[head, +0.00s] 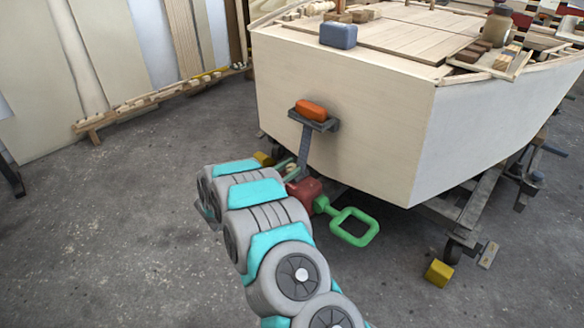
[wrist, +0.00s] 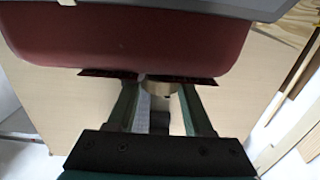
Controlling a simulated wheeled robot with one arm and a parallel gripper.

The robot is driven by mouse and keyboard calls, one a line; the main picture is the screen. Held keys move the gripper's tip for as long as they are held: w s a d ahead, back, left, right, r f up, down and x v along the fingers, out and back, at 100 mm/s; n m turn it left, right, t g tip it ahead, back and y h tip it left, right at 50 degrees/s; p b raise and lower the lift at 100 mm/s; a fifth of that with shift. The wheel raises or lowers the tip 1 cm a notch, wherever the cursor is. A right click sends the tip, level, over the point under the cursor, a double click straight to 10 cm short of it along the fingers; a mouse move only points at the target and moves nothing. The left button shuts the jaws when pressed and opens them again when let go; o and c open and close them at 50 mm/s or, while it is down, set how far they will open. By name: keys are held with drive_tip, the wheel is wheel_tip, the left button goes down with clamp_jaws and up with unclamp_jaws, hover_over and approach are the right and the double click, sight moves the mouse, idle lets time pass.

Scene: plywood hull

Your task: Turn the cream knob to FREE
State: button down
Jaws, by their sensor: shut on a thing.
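The cream knob (wrist: 160,88) shows in the wrist view as a small pale round piece at the lower edge of a dark red body (wrist: 130,40). My gripper (wrist: 161,93) has its two dark green fingers on either side of the knob and is shut on it. The fingers hide part of the knob. No FREE mark can be read, and I cannot tell which way the knob points. In the head view the red body (head: 305,190) sits low in front of the hull, beyond my arm. My arm hides most of the gripper and knob there.
A green loop handle (head: 355,228) sticks out right of the red body. A post with a shelf (head: 322,123) holding an orange object (head: 311,110) stands against the plywood hull (head: 380,120). A yellow block (head: 439,273) lies at right. Grey floor at left is clear.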

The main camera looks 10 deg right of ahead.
drive_tip(key=shift+n+t+y, duration=0.3)
drive_tip(key=shift+t, duration=0.1)
drive_tip(key=n+t+y+b, duration=0.1)
drive_tip(key=n+t+y, duration=0.1)
drive_tip(key=n+t+y+b, duration=0.2)
drive_tip(key=y, duration=0.1)
drive_tip(key=shift+d+f, duration=0.15)
drive_tip(key=shift+f, duration=0.05)
drive_tip(key=shift+r+n+t+y+b, duration=0.1)
drive_tip(key=shift+n+t+y+b, duration=0.45)
drive_tip(key=shift+n+y+b, duration=0.55)
drive_tip(key=shift+n+t+y+b, duration=0.35)
drive_tip(key=shift+n+t+y, duration=0.35)
drive_tip(key=shift+y, duration=0.8)
drive_tip(key=shift+c, duration=1.5)
unclamp_jaws()
drive_tip(key=shift+r, duration=0.1)
